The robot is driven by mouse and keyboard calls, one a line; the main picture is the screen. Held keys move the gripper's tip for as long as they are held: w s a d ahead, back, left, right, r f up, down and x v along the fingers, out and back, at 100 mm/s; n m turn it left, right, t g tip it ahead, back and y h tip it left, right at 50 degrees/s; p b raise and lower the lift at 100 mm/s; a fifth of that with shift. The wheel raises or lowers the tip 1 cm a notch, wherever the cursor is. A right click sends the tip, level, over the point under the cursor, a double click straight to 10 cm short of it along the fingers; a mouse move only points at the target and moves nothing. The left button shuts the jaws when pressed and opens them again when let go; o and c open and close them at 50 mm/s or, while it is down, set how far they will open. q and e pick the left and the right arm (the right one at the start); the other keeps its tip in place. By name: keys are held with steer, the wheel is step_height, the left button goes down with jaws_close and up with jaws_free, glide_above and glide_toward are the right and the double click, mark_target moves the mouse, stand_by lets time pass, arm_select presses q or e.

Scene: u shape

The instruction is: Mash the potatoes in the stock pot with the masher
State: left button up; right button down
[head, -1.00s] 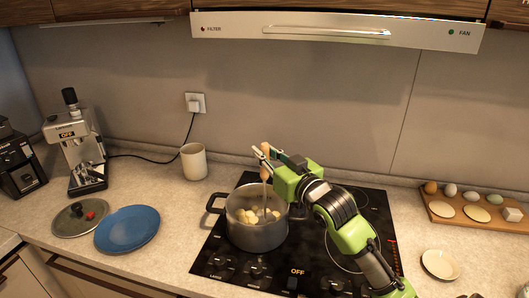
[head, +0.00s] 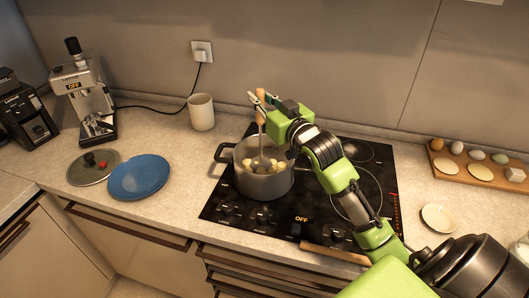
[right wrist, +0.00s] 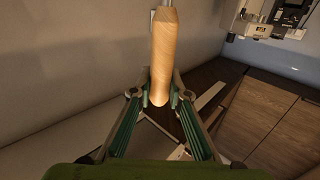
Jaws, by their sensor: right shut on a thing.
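The grey stock pot (head: 265,186) stands on the black cooktop with pale potatoes (head: 276,163) inside. My right gripper (head: 262,101) is above the pot, shut on the wooden handle of the masher (head: 260,108). The masher is close to upright. Its metal shaft goes down into the pot, and its lower end is among the potatoes, partly hidden by them. In the right wrist view the wooden handle (right wrist: 165,55) stands between the fingers of my right gripper (right wrist: 160,88). My left gripper is not in view.
A pan lid (head: 93,166) and a blue plate (head: 139,176) lie left of the cooktop (head: 325,220). A white cup (head: 201,112) stands behind the pot to the left. A small dish (head: 438,218) and a board with eggs (head: 478,172) are at the right.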

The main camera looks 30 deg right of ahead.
steer(key=shift+f+b, duration=1.15)
steer(key=shift+f, duration=1)
step_height(320, 180, up, 4)
steer(key=p, duration=0.4)
steer(key=shift+r+p, duration=0.2)
steer(key=shift+p, duration=0.15)
steer(key=shift+f, duration=0.1)
steer(key=s, duration=0.1)
steer(key=s+a+p, duration=0.1)
steer(key=s, duration=0.1)
steer(key=shift+s+a+p, duration=0.3)
steer(key=shift+s, duration=0.1)
steer(key=shift+w, duration=0.1)
